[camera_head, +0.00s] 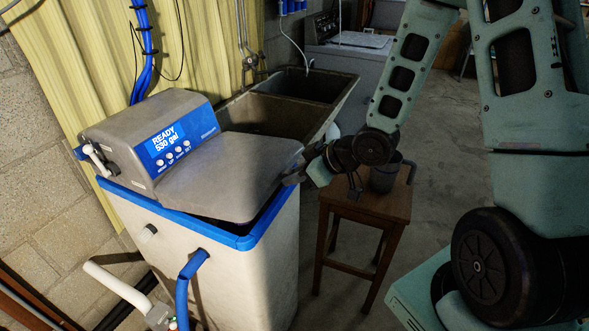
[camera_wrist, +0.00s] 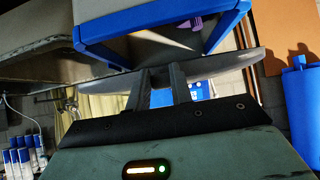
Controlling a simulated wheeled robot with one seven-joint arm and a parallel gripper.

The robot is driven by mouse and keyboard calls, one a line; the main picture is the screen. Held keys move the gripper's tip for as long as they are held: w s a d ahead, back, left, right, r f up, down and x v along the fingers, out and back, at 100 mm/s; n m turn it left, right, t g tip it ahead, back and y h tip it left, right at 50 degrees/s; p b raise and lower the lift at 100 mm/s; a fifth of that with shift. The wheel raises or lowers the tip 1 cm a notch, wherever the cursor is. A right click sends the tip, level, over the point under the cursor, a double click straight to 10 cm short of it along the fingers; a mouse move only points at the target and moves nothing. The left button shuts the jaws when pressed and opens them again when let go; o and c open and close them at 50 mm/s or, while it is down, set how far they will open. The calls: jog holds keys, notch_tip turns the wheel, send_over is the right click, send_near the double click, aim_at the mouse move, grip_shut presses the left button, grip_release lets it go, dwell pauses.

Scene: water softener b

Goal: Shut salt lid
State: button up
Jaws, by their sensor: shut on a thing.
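The grey salt lid (camera_head: 225,178) sits on the water softener, in front of its display housing (camera_head: 165,140). It is slightly raised and tilted. A dark gap shows between its front right edge and the blue rim (camera_head: 235,241) of the tank. My gripper (camera_head: 293,178) reaches in from the right and is shut on the lid's right edge. In the wrist view, the gripper fingers (camera_wrist: 163,86) meet the lid's thin grey edge (camera_wrist: 228,72), with the blue rim (camera_wrist: 160,32) apart from it. The exact finger contact is partly hidden.
A wooden stool (camera_head: 369,207) with a dark mug (camera_head: 384,178) stands just right of the tank, under my arm. A dark double sink (camera_head: 285,100) is behind. Pipes (camera_head: 120,286) run at the front left. Open floor lies right of the stool.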

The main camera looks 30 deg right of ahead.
jog(key=shift+s+d+f, duration=0.1)
jog(key=shift+f, duration=0.1)
notch_tip(320, 180, down, 7)
jog(key=b, duration=0.6)
jog(key=shift+f, duration=0.1)
jog(key=o, duration=0.9)
jog(key=shift+r, duration=0.3)
jog(key=shift+r+p, duration=0.15)
jog(key=shift+p, duration=0.3)
jog(key=shift+p+v, duration=8.45)
jog(key=shift+p, duration=4.45)
